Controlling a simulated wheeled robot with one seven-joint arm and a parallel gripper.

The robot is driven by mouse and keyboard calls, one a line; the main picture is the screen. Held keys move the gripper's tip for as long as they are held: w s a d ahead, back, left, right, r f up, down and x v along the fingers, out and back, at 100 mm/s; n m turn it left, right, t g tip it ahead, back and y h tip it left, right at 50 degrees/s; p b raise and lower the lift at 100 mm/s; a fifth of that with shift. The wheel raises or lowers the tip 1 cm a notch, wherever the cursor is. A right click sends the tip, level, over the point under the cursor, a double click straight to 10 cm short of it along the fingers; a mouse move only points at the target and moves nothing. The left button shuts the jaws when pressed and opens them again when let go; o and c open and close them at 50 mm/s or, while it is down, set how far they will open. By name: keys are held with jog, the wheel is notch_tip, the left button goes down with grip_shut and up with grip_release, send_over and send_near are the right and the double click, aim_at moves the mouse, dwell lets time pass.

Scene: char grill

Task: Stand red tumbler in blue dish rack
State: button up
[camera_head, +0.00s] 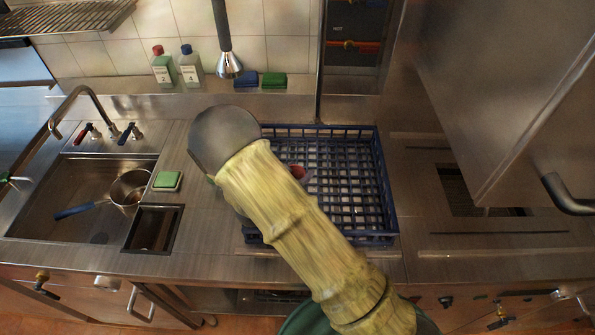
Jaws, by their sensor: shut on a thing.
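The blue dish rack (385,190) is a square open-grid crate on the steel counter, right of the sink. A small red piece (298,172), likely part of the red tumbler, shows over the rack's grid at the right edge of my arm. Most of it is hidden behind the arm, so I cannot tell whether it is upright, tilted or touching the rack. My arm reaches from the bottom right up across the rack's left part. My gripper and its fingers are hidden behind the arm.
The sink (50,200) at left holds a pan (130,188) with a blue handle. A green sponge (167,180) lies on a small dish beside it. Two bottles (163,68) stand on the back ledge. A hanging spray head (229,65) is behind the arm. A steel hood (500,90) juts in at right.

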jog(key=shift+f, duration=0.2)
jog(key=o, duration=1)
jog(key=shift+r, duration=0.1)
jog(key=shift+r, duration=0.15)
jog(key=b+v, duration=0.2)
jog(key=v, duration=1)
